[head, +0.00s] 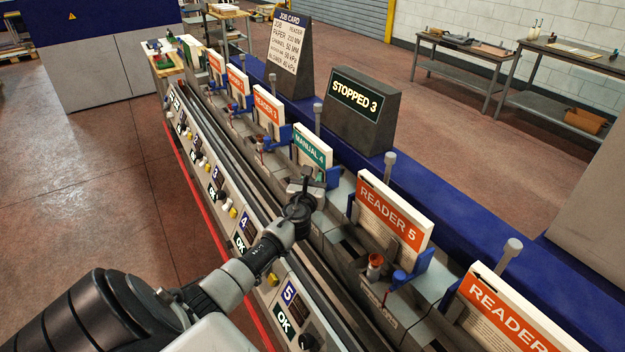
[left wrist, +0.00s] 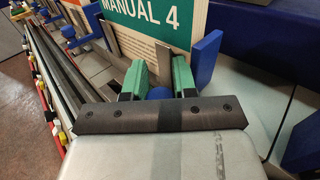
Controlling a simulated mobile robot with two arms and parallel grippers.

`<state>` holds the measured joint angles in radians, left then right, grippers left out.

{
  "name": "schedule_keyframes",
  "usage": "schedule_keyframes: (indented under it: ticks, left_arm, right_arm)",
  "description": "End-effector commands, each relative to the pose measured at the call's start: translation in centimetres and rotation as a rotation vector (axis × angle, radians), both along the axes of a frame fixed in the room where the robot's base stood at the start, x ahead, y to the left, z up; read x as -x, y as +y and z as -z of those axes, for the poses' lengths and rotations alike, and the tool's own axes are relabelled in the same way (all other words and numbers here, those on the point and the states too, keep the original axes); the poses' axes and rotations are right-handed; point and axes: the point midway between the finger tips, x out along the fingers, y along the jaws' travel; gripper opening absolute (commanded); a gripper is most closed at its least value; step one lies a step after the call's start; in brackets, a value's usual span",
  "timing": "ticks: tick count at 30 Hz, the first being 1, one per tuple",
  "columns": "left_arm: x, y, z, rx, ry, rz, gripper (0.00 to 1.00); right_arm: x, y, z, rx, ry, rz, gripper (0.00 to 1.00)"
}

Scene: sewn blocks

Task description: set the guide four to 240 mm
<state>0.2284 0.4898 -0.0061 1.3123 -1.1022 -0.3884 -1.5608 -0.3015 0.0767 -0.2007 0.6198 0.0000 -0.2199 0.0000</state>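The Manual 4 station holds a stack with a green-topped sheet (head: 311,150) standing upright. The same sheet fills the upper middle of the left wrist view (left wrist: 150,35). My left gripper (head: 304,188) is over the near side of this station. In the left wrist view its green fingers (left wrist: 158,78) stand either side of a blue round knob (left wrist: 160,93), which fills the gap between them. A blue upright guide plate (left wrist: 206,58) stands right of the sheet. It also shows in the head view (head: 333,178). No guide scale is readable. My right gripper is not in view.
The Reader 5 station (head: 392,222), with an orange-red cup (head: 375,262), stands right of my left gripper. The Reader 3 station (head: 268,108) is on the other side. A display (head: 362,98) reads STOPPED 3. A job card (head: 290,50) stands behind.

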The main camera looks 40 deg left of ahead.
Motion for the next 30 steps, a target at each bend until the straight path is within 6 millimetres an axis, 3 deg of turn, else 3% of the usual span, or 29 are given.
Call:
schedule_keyframes:
  ticks: [5,15,25,26,27,30]
  left_arm:
    - [0.1,-0.2,0.0,0.000,0.001,0.001,0.00]
    - [1.6,-5.6,0.0,0.002,0.004,0.003,0.00]
    - [1.7,-5.9,0.1,0.001,0.002,0.001,0.00]
    - [1.7,-5.8,0.1,0.001,0.002,0.001,0.30]
    - [1.7,-5.8,0.1,0.001,0.002,0.001,0.36]
    - [1.7,-5.8,0.1,0.000,0.001,0.000,0.37]
  right_arm:
    - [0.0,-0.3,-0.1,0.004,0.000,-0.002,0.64]
    - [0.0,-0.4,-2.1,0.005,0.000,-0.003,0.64]
    - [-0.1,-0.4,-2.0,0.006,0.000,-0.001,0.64]
    - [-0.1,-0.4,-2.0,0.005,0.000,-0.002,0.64]
    - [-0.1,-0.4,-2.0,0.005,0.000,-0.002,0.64]
    - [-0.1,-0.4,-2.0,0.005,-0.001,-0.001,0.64]
